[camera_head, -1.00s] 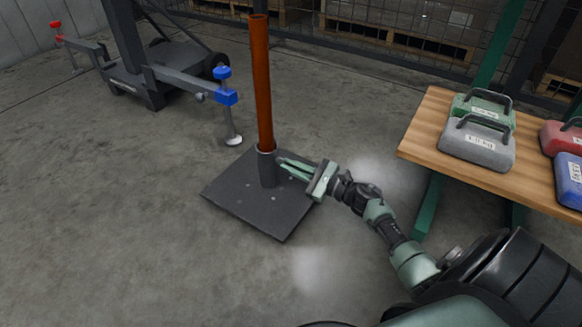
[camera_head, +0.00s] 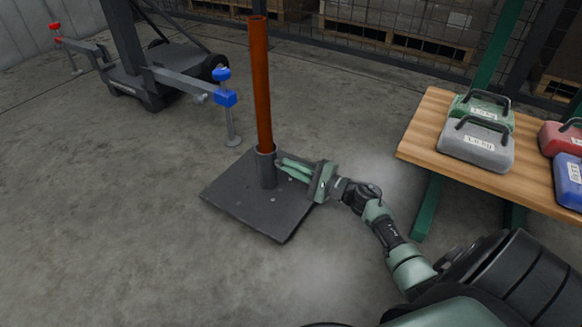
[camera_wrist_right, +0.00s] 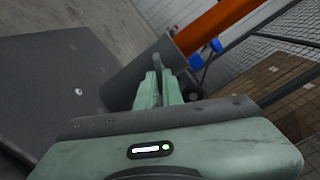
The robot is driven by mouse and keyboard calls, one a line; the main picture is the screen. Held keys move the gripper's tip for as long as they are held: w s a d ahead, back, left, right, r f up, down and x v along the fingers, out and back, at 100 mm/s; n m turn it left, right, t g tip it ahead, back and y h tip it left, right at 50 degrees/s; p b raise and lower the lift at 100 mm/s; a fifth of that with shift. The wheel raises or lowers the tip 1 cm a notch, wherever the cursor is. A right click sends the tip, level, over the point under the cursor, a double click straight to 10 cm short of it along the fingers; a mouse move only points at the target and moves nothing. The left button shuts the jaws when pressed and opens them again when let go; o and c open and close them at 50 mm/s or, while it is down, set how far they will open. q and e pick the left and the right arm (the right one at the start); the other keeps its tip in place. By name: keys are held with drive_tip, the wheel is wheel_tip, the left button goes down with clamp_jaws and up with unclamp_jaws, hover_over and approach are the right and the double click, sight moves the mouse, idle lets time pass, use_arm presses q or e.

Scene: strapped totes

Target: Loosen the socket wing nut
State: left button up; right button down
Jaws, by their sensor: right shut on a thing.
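An orange pole (camera_head: 260,85) stands upright in a short grey socket (camera_head: 266,172) on a dark square base plate (camera_head: 245,213) on the floor. In the right wrist view the socket (camera_wrist_right: 140,82) and the pole (camera_wrist_right: 212,25) run up to the right. My right gripper (camera_head: 281,162) reaches in from the right, its green fingertips at the upper right side of the socket. In the wrist view the fingertips (camera_wrist_right: 161,78) are close together against the socket. My left gripper is not in view.
A wooden table (camera_head: 425,140) on green legs at the right carries several weights, among them a grey one (camera_head: 476,150). A wheeled stand with a blue clamp (camera_head: 226,98) is at the upper left. The floor left of the plate is clear.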

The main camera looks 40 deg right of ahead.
drive_tip(key=shift+f, duration=0.1)
idle(0.4)
drive_tip(key=c, duration=1.6)
unclamp_jaws()
drive_tip(key=shift+o, duration=0.2)
drive_tip(key=p+v, duration=0.3)
drive_tip(key=v, duration=0.5)
drive_tip(key=shift+a, duration=0.1)
